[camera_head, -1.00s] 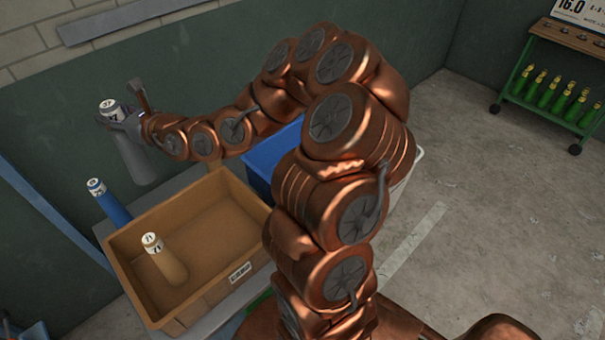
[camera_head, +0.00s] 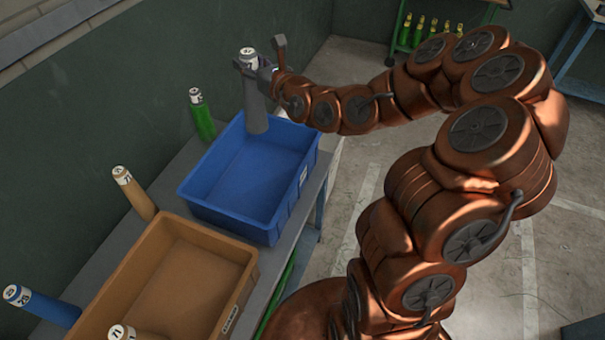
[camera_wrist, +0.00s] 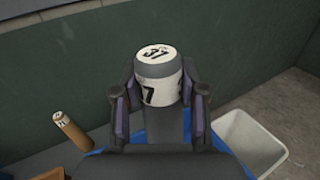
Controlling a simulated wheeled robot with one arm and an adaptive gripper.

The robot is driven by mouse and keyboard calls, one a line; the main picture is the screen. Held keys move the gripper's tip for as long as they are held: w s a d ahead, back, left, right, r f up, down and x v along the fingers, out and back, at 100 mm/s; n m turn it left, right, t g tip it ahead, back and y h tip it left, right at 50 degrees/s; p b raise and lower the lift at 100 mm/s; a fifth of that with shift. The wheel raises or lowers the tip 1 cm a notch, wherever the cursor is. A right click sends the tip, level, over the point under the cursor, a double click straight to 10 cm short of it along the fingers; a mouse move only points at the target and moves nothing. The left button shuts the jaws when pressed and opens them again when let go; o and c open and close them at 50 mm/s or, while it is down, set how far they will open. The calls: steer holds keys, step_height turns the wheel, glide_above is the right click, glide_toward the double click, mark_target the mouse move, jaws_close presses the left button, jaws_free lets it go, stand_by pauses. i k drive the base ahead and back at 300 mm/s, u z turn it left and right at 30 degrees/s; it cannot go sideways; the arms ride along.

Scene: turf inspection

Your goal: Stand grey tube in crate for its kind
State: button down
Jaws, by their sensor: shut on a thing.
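My gripper (camera_head: 252,66) is shut on the grey tube (camera_head: 256,108) near its white-banded top and holds it upright. In the head view the tube overlaps the far end of the blue crate (camera_head: 228,213); its height above or behind the rim is hard to tell. In the wrist view the tube (camera_wrist: 158,70) shows the number 37 on its cap, between both fingers of my gripper (camera_wrist: 160,95). The blue crate looks empty. A tan crate (camera_head: 252,262) stands nearer, with a tan tube (camera_head: 124,333) in it. A white crate (camera_wrist: 250,138) shows right of the gripper in the wrist view.
A green tube (camera_head: 202,115) stands behind the blue crate. Another tan tube (camera_head: 136,195) and a blue tube (camera_head: 42,306) stand along the back of the grey bench (camera_head: 172,170). The dark wall is close behind. A rack with green bottles (camera_head: 420,32) stands far off.

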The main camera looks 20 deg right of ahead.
mark_target(251, 199)
steer(key=z, duration=0.45)
steer(key=k, duration=0.8)
steer(key=u, duration=1.25)
steer(key=i, duration=0.5)
